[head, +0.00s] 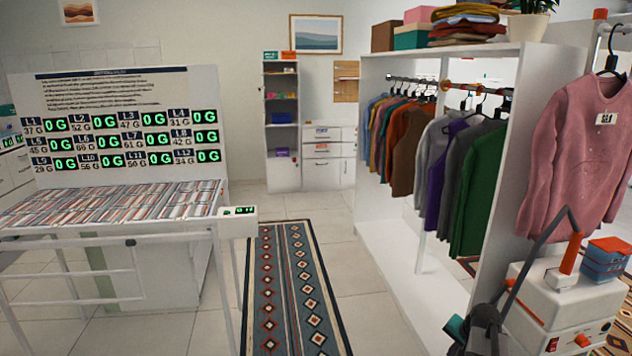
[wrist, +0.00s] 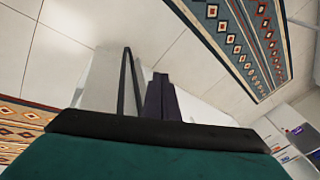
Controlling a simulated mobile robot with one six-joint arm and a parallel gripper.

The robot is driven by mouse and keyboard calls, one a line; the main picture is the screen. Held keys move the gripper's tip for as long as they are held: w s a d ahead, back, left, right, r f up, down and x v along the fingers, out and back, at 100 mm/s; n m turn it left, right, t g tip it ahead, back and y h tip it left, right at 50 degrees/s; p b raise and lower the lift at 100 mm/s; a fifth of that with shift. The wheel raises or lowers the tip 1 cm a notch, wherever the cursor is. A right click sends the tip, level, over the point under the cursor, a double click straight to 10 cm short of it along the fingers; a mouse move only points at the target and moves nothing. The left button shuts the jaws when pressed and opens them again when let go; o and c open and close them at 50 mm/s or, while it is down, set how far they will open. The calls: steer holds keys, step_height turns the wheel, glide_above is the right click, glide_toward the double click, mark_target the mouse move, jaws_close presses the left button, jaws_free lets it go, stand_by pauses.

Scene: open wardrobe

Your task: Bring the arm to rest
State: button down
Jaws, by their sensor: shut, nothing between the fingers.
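My gripper (head: 470,332), dark grey with a teal part, is folded low at the bottom right of the head view, in front of the white rail's lower right end. It looks shut and holds nothing that I can see. Its fingertips are small and hard to make out. In the wrist view a black bar and a dark green surface fill the bottom edge. The wrist view is tilted and shows floor.
An open white wardrobe (head: 495,140) with hanging clothes stands right of centre. A table (head: 100,235) with a display board stands left. The patterned rug (head: 290,290) lies clear between.

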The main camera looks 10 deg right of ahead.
steer(key=s+a+f+n+g+y+p, duration=0.1)
steer(key=s+a+f+n+g, duration=0.1)
steer(key=a+f, duration=0.6)
steer(key=s+a+f+n+g+y, duration=0.1)
steer(key=s+a+f+n, duration=0.2)
steer(key=a, duration=0.9)
steer(key=s+a+f+n+g+p, duration=0.1)
steer(key=s+a+f+g, duration=0.1)
steer(key=a+f, duration=0.65)
steer(key=s+a+f+n+g, duration=0.1)
steer(key=s+a+n, duration=0.1)
steer(key=s, duration=0.5)
steer(key=s+a+f+n+g+p, duration=0.1)
steer(key=s+a+f+n+g, duration=0.1)
steer(key=s+a, duration=0.3)
steer(key=s+a+f+n+g+h, duration=0.1)
steer(key=s+a, duration=0.3)
steer(key=s, duration=0.7)
steer(key=shift+a+f+n+g, duration=0.2)
steer(key=shift+f+n+g, duration=0.25)
steer(key=shift+n, duration=0.25)
steer(key=shift+d, duration=0.1)
